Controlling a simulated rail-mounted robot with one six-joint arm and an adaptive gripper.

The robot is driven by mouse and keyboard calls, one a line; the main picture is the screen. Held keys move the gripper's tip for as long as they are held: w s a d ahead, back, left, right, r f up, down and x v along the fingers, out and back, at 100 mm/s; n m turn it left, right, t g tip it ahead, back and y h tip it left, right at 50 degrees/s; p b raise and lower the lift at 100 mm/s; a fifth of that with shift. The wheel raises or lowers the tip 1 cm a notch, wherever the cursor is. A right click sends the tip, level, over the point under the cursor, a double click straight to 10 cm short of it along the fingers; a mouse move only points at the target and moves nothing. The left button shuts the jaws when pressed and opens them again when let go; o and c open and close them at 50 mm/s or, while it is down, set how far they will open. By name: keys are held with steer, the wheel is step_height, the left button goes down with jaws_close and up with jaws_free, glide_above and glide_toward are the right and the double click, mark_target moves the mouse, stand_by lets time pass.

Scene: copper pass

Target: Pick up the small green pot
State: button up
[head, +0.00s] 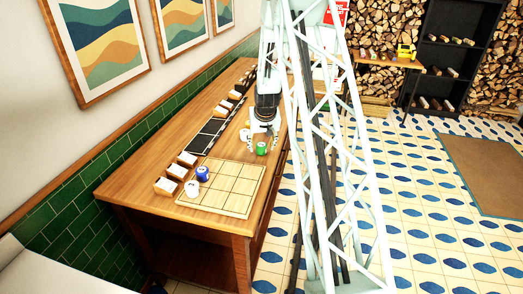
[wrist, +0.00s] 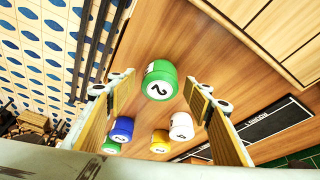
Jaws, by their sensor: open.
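A green pot (head: 262,148) with a white numbered label stands on the wooden counter, just in front of my gripper (head: 262,132). In the wrist view this green pot (wrist: 160,80) shows large, in the gap between the fingers of my gripper (wrist: 155,92) and seemingly apart from both. A second green pot (wrist: 114,143) shows at the lower left, partly hidden by the left finger. It looks smaller there, but it may only be farther off; I cannot tell which green pot is the smaller. My gripper is open and empty.
Blue (wrist: 122,128), yellow (wrist: 160,142) and white (wrist: 181,126) pots stand close together beyond the front green pot. A gridded wooden board (head: 233,185) lies nearer, with a blue pot (head: 202,173) and a white pot (head: 192,188). Black labelled panels (head: 206,134) line the wall side.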

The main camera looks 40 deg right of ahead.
steer(key=shift+w+d+f, duration=0.1)
steer(key=shift+w+f, duration=0.1)
steer(key=shift+f, duration=0.25)
steer(key=shift+c, duration=0.9)
steer(key=c, duration=0.8)
